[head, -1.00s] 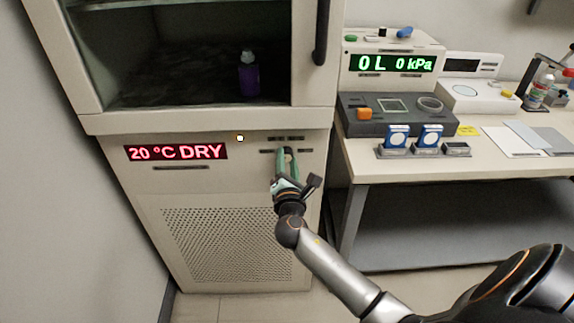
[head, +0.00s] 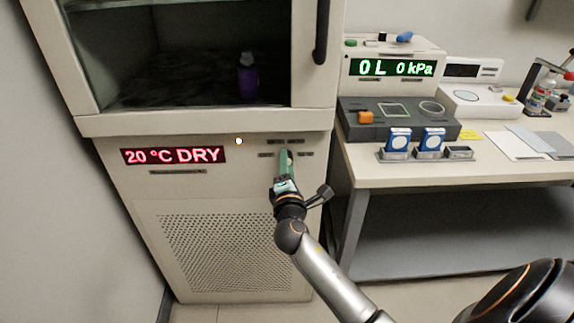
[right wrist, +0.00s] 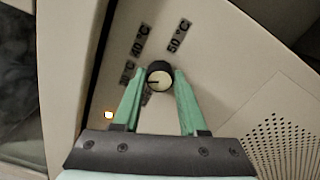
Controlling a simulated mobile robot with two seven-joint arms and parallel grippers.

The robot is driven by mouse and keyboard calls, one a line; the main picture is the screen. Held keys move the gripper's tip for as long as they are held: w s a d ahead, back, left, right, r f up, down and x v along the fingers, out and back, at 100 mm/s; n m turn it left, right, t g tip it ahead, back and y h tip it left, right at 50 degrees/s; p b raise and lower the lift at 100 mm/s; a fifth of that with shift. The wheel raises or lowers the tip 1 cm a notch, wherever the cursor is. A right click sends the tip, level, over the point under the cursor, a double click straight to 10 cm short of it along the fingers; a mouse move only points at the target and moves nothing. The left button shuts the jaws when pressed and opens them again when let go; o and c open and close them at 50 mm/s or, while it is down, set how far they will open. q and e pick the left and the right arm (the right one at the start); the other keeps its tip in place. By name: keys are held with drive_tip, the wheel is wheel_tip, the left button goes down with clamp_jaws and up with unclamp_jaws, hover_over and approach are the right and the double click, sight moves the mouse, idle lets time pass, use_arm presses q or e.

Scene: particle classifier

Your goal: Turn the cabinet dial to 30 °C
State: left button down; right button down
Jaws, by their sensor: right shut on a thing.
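The cabinet (head: 235,185) stands at left, with its dial on the lower front panel. In the head view my right gripper (head: 285,158) covers the dial. In the right wrist view the dial (right wrist: 159,76) is a black knob with a cream face and a dark mark pointing left. The green fingers of my right gripper (right wrist: 158,82) are shut on it from both sides. The 40 °C and 50 °C labels show clearly; other labels are partly hidden by the left finger. The red display (head: 173,155) reads 20 °C DRY. My left gripper is not in view.
A purple bottle (head: 248,76) stands inside the cabinet, above the panel. A small lit lamp (head: 239,141) sits left of the dial. A bench (head: 372,172) with instruments stands close on the right. A vent grille (head: 220,245) lies below.

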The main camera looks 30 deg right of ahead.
drive_tip(key=shift+c, duration=2.2)
unclamp_jaws()
drive_tip(key=v, duration=1.2)
drive_tip(key=shift+s+a, duration=0.15)
drive_tip(key=shift+s, duration=0.1)
drive_tip(key=shift+f, duration=0.15)
